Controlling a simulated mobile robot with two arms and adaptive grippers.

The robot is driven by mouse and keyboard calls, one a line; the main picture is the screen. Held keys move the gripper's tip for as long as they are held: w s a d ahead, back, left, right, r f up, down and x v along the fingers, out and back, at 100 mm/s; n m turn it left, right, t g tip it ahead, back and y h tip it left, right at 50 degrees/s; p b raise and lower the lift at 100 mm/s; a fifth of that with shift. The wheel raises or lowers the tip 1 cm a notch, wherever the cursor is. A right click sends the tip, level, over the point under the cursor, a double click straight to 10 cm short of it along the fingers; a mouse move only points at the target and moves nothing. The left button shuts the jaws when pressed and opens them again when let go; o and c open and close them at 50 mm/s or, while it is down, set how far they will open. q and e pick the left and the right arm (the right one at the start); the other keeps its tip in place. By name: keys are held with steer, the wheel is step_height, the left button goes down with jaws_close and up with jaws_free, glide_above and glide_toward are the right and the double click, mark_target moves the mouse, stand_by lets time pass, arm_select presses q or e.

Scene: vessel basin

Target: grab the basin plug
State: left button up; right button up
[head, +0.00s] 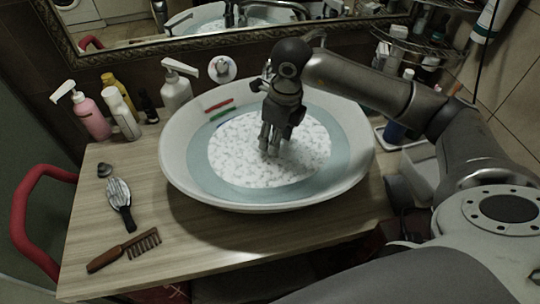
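The white basin (178,160) stands on the wooden counter and holds bluish water with a patch of white speckled foam (235,165) on it. I cannot make out a basin plug in the water; the foam and my gripper cover much of the basin's middle. My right gripper (269,152) points down over the middle of the foam, fingertips at or close to its surface. Its fingers look close together, and I cannot tell whether they hold anything. My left gripper is not in view.
A small dark rounded object (104,170), a brush (120,203) and a comb (124,250) lie on the counter's left. Several bottles, including a pink one (92,118), stand behind. A toothbrush (219,105) lies at the basin's back. The counter's front middle is clear.

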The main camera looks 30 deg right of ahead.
mark_target(270, 156)
steer(key=shift+w+a+f, duration=0.1)
steer(key=shift+f, duration=0.5)
steer(key=f, duration=0.1)
steer(key=f+p, duration=0.1)
steer(key=f, duration=0.1)
steer(key=f+p, duration=0.1)
steer(key=shift+w+a+f, duration=0.15)
steer(key=shift+w+a, duration=0.25)
steer(key=shift+f, duration=0.25)
jaws_close()
